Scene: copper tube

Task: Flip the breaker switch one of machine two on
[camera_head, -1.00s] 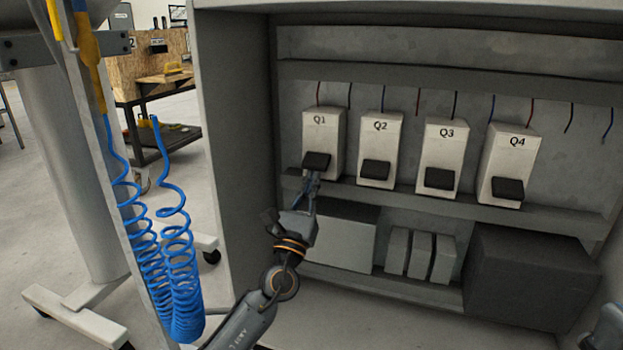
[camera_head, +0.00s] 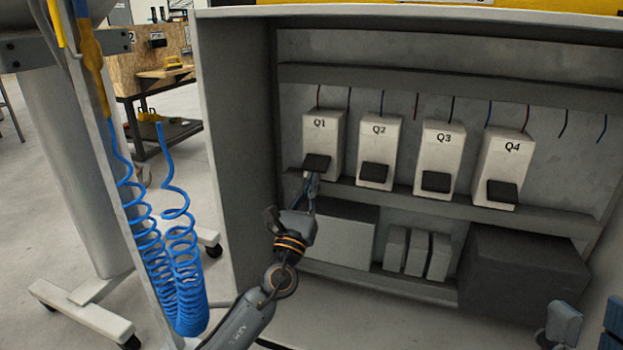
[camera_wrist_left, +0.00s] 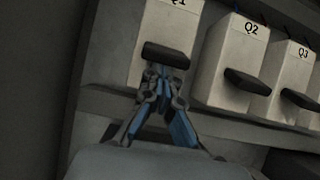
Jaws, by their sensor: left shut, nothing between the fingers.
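Breaker Q1 (camera_head: 322,133) is a white box at the left end of a row in the grey cabinet. Its black switch lever (camera_head: 316,163) sticks out at the lower front. My left gripper (camera_head: 312,180) is shut and empty, with its fingertips right under that lever. In the left wrist view the lever (camera_wrist_left: 165,55) is just above the blue fingertips (camera_wrist_left: 160,72), which seem to meet its underside. Blue-grey parts of my right gripper (camera_head: 585,322) show at the lower right edge, cut off by the frame.
Breakers Q2 (camera_head: 380,142), Q3 (camera_head: 440,150) and Q4 (camera_head: 505,158) stand to the right, each with a black lever. A shelf ledge (camera_head: 400,193) runs below them, over grey boxes (camera_head: 340,232). The cabinet's left wall (camera_head: 240,150) is close to my left arm.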

